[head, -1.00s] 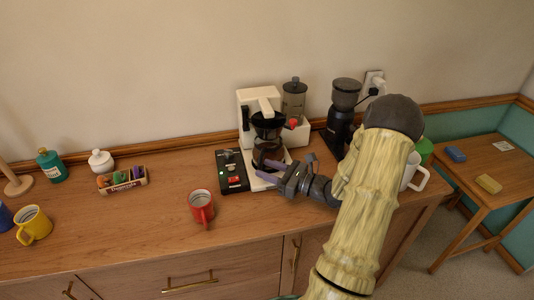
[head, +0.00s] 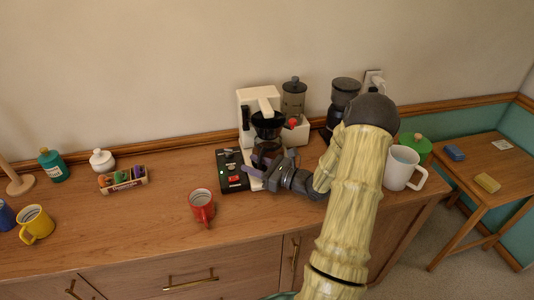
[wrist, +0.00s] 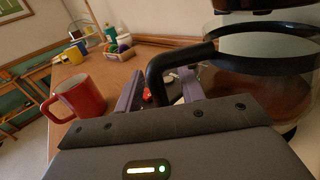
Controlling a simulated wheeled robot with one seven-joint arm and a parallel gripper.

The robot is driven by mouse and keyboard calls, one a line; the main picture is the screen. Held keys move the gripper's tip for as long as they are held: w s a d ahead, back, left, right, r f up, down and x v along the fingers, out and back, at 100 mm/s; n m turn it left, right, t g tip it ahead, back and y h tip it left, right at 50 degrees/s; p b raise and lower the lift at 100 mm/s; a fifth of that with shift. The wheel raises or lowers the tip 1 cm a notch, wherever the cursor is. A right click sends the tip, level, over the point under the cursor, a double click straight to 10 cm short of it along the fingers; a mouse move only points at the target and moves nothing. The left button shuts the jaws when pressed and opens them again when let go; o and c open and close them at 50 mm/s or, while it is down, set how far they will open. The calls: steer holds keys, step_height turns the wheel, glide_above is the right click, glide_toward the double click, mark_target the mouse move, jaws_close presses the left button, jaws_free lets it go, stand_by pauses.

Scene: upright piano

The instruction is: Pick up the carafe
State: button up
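The glass carafe (head: 266,152) sits in the white coffee maker (head: 244,104), partly hidden by my gripper in the head view. In the wrist view the carafe (wrist: 262,85) fills the right side, with a black rim band and a black handle (wrist: 158,72). My gripper (head: 258,176) is low in front of the carafe. In the wrist view my gripper (wrist: 160,92) is open, its two purple-grey fingers apart, with the handle reaching down between them. I cannot tell whether a finger touches the handle.
A red mug (head: 202,205) stands left of my gripper. A black switch box (head: 231,171) is close beside the coffee maker. A black grinder (head: 343,100) and a white mug (head: 403,168) are to the right. The counter's front left is mostly clear.

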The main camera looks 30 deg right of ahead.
jaws_close()
steer(key=shift+r, duration=0.2)
stand_by(0.6)
steer(key=shift+r, duration=0.15)
steer(key=s+a+p, duration=0.1)
steer(key=s+a, duration=0.3)
steer(key=s, duration=1.1)
steer(key=shift+r+p, duration=0.2)
steer(key=shift+p, duration=0.2)
steer(key=shift+p, duration=0.4)
steer(key=s+p, duration=0.1)
steer(key=p, duration=0.2)
steer(key=shift+s+a, duration=0.2)
